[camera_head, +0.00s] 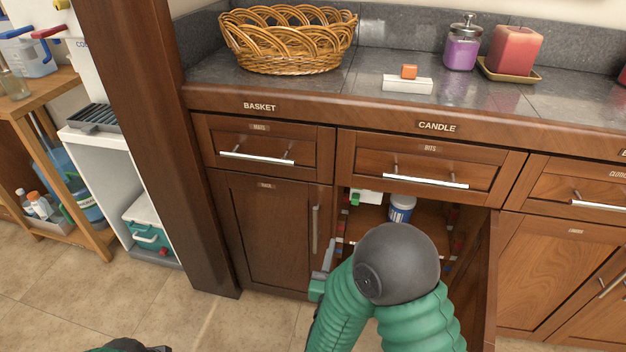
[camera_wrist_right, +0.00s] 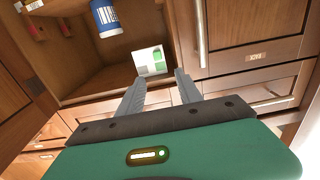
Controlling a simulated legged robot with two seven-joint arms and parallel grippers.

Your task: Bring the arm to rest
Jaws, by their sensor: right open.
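My right arm (camera_head: 397,262) reaches forward, bent, in front of the open lower cabinet in the head view. Its gripper (camera_head: 328,262) is partly seen left of the arm, by the closed cabinet door. In the right wrist view the right gripper (camera_wrist_right: 160,82) is open, with two grey fingers apart and nothing between them. The fingers point towards the cabinet opening, where a white and green box (camera_wrist_right: 152,62) shows beyond the tips. A small dark and green part of my left arm (camera_head: 125,345) shows at the bottom edge; its fingers cannot be made out.
A white and blue container (camera_head: 402,207) stands inside the open cabinet. An open cabinet door (camera_head: 480,285) is right of the right arm. The counter (camera_head: 345,85) above holds a wicker basket (camera_head: 290,42), a purple jar (camera_head: 462,45) and a red candle (camera_head: 514,50). Floor on the left is clear.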

